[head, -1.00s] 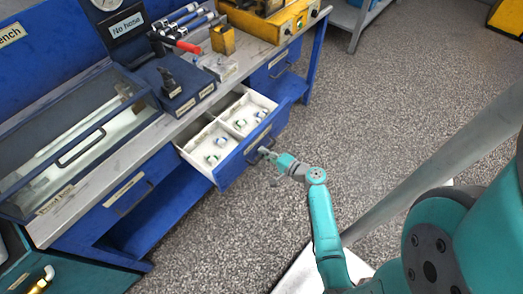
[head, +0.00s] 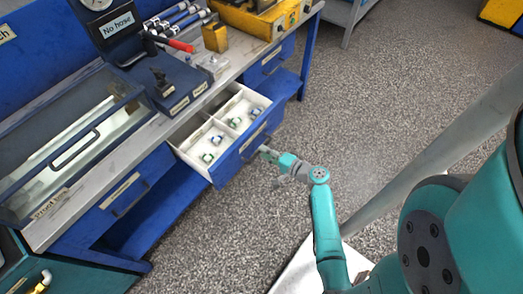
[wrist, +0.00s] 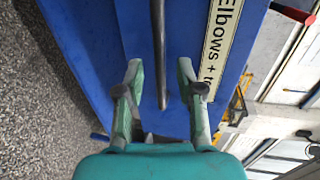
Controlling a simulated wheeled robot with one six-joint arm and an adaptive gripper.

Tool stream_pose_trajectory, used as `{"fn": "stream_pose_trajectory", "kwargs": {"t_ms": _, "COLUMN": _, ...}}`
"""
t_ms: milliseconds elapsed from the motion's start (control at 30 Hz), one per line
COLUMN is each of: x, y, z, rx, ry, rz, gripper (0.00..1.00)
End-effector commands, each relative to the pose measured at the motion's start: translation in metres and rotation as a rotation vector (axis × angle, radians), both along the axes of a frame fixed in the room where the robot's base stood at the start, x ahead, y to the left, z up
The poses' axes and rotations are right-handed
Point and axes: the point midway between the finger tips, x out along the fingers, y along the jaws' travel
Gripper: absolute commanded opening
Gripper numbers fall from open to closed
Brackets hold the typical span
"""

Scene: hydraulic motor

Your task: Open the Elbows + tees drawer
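The Elbows + tees drawer (head: 228,166) stands pulled out from the blue bench, its white compartments showing several small fittings. The dark bar handle (wrist: 158,45) shows between my fingers in the wrist view. My gripper (wrist: 160,82) is open, with a finger on each side of the handle's line and clear gaps to it. In the head view my gripper (head: 266,153) is at the drawer's front, and the handle is hard to make out there.
A second blue drawer (head: 122,192) to the left and another (head: 271,62) to the right are shut. A glass-topped case (head: 70,150) and a yellow machine (head: 265,17) stand on the bench. The speckled floor (head: 390,110) right of the drawer is clear.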

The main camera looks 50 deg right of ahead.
Motion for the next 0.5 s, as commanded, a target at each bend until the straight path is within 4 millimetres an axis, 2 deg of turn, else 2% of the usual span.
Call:
{"fn": "stream_pose_trajectory", "kwargs": {"t_ms": 200, "x": -0.031, "y": -0.002, "z": 0.006, "rx": 0.0, "ry": 0.001, "rz": -0.005, "gripper": 0.37}}
{"fn": "stream_pose_trajectory", "kwargs": {"t_ms": 500, "x": -0.047, "y": -0.002, "z": 0.009, "rx": 0.0, "ry": 0.001, "rz": -0.002, "gripper": 0.37}}
